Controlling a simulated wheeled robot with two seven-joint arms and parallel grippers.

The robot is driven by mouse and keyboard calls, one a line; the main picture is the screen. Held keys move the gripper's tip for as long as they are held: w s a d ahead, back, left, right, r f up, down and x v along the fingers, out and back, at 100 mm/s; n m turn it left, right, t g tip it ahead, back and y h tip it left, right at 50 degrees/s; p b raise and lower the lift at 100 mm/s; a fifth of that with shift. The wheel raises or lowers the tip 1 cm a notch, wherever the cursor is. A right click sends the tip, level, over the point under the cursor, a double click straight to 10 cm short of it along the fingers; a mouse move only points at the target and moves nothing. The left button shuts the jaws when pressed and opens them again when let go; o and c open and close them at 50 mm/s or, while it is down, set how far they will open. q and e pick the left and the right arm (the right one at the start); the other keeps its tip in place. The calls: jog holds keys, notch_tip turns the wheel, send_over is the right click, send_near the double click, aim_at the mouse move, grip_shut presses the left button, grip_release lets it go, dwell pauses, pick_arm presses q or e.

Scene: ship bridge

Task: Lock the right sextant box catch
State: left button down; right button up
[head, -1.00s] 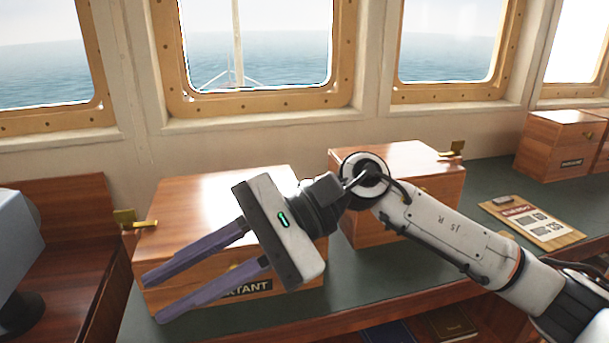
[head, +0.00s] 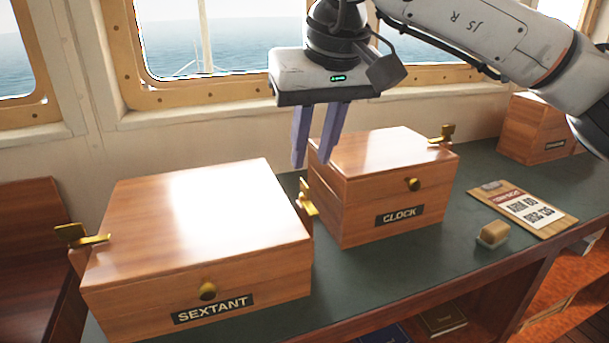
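The wooden sextant box (head: 200,215) stands closed at the front left, with a SEXTANT label and a brass knob on its front. Its right brass catch (head: 308,198) is on the right side, in the gap beside the clock box; I cannot tell if it is locked. Its left brass catch (head: 82,237) sticks out on the left side. My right gripper (head: 311,162) points down above and behind the right catch, apart from it. Its two purple fingers are apart with nothing between them. My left gripper is not in view.
The wooden clock box (head: 375,170) stands close to the right, with a brass catch (head: 442,134) on its right. The window wall is close behind.

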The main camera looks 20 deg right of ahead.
aim_at(305, 182)
jog(key=x, duration=0.6)
jog(key=shift+w+f, duration=0.1)
jog(key=shift+f, duration=0.1)
jog(key=shift+c, duration=0.3)
grip_shut()
